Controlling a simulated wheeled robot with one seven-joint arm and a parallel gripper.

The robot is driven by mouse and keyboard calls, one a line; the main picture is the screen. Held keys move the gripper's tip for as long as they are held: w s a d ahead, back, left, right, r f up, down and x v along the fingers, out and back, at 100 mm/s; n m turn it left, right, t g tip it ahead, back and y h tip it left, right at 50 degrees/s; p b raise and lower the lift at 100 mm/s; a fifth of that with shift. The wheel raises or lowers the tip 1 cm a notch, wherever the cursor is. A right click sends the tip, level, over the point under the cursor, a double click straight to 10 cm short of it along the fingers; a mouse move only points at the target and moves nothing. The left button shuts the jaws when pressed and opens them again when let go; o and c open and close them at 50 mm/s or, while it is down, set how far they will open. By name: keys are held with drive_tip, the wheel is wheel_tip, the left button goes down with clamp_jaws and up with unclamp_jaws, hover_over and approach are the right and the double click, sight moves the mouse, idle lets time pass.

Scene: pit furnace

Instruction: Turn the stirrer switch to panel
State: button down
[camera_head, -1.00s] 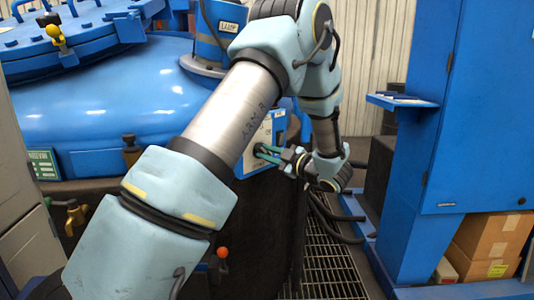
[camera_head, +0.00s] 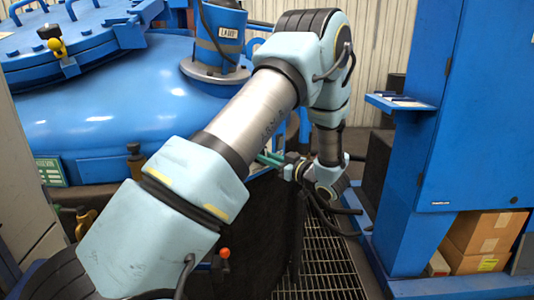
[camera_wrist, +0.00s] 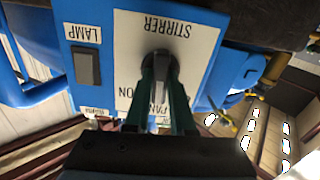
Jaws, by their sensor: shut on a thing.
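The stirrer switch (camera_wrist: 160,62) is a dark grey knob on a white label plate (camera_wrist: 195,50) marked STIRRER, upside down in the wrist view. My gripper (camera_wrist: 160,70) has its green fingers closed around both sides of the knob. Lettering reading ON and part of PAN shows beside and between the fingers, partly covered. Which mark the knob points to cannot be told. In the head view my gripper (camera_head: 266,159) reaches left to the panel, which is mostly hidden behind my arm.
A dark LAMP switch (camera_wrist: 87,67) sits beside the stirrer plate on the same blue panel. A blue furnace vessel (camera_head: 110,100) stands at left. A blue cabinet (camera_head: 480,110) with a small shelf (camera_head: 400,103) stands at right. Floor grating (camera_head: 320,255) lies between.

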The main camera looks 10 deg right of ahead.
drive_tip(key=shift+m, duration=0.5)
drive_tip(key=c, duration=0.8)
unclamp_jaws()
drive_tip(key=shift+o, duration=0.2)
drive_tip(key=shift+d, duration=0.1)
drive_tip(key=b+v, duration=0.1)
drive_tip(key=v, duration=0.9)
drive_tip(key=shift+s+d, duration=0.2)
drive_tip(key=shift+s, duration=0.1)
drive_tip(key=shift+s, duration=0.1)
